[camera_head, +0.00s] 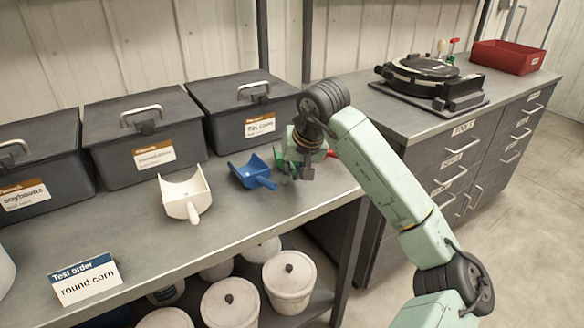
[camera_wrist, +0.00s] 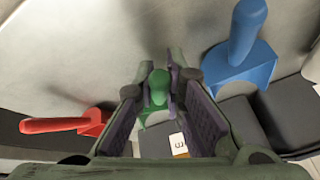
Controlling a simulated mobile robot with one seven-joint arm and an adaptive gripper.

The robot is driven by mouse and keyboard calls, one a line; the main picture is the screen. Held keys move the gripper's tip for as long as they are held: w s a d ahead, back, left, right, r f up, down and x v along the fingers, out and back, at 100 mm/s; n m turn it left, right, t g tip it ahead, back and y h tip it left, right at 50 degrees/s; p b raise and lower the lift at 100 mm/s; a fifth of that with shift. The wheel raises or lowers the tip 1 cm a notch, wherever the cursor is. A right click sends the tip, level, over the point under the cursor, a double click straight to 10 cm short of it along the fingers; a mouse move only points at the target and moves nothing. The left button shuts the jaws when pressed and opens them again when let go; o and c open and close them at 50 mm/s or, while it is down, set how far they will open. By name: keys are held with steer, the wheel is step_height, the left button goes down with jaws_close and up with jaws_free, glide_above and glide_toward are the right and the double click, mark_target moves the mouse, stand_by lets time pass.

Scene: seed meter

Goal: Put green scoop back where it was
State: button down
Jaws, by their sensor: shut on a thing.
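My gripper (camera_head: 296,168) is over the right end of the shelf bench, right of the blue scoop. In the wrist view my gripper (camera_wrist: 161,88) is shut on the green scoop (camera_wrist: 158,84), with its rounded handle between the two finger pads. In the head view only small green parts of the scoop (camera_head: 279,160) show beside the fingers. The rest of it is hidden, and I cannot tell whether it touches the bench top.
A blue scoop (camera_head: 252,173) and a white scoop (camera_head: 185,194) lie on the bench (camera_head: 115,240) to the left. A red scoop (camera_head: 331,153) lies close by on the right, mostly hidden by my arm; it also shows in the wrist view (camera_wrist: 60,125). Dark labelled bins (camera_head: 245,92) stand behind.

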steer(key=shift+f, duration=0.2)
steer(key=shift+f, duration=0.15)
steer(key=c, duration=1.7)
jaws_free()
steer(key=shift+o, duration=0.2)
steer(key=shift+r, duration=0.25)
steer(key=b+v, duration=0.2)
steer(key=v, duration=1)
